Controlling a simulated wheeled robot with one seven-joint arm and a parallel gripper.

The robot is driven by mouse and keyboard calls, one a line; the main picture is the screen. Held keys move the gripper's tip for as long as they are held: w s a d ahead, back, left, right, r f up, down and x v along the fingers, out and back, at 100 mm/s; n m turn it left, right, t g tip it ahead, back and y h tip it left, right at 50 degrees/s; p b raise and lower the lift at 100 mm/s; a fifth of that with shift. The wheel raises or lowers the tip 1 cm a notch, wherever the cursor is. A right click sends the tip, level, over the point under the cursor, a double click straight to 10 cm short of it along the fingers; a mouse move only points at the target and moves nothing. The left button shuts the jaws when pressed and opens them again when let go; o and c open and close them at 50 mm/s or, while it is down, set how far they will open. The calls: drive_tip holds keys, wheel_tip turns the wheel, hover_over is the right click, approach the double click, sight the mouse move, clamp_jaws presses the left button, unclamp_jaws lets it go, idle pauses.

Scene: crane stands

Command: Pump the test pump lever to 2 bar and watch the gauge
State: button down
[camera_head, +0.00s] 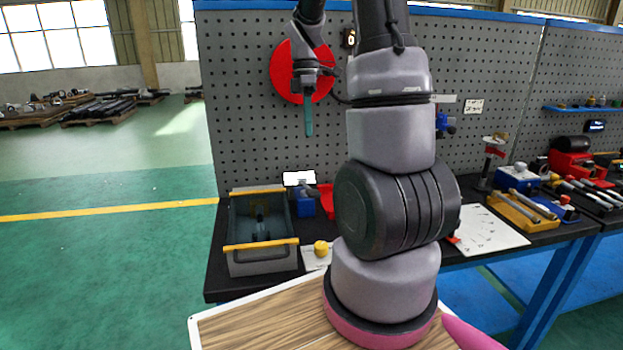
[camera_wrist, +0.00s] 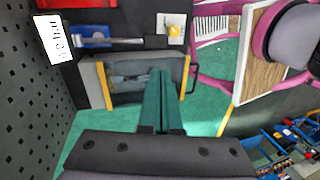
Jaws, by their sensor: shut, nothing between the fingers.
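In the wrist view the blue unit (camera_wrist: 94,33) carries a grey bar, which looks like the lever (camera_wrist: 122,43). The white gauge display (camera_head: 298,178) stands behind it. In the wrist view the display (camera_wrist: 57,38) is turned sideways and appears to read 0.0 bar. My gripper (camera_head: 308,130) hangs above the pump in front of the pegboard, apart from it. Its green fingers (camera_wrist: 160,72) are shut and empty.
A grey open box (camera_head: 262,268) with yellow edges stands left of the pump. A yellow knob (camera_head: 321,248) sits on a white plate in front. A red disc (camera_head: 285,75) hangs on the pegboard (camera_head: 240,120). My arm hides the bench's middle. Tools crowd the right.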

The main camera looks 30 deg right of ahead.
sight(313, 191)
drive_tip(key=shift+w+d+f+n, duration=0.25)
drive_tip(key=shift+d+f+n, duration=0.05)
drive_tip(key=shift+f+n, duration=0.15)
drive_tip(key=x, duration=1.4)
drive_tip(key=shift+s, duration=0.3)
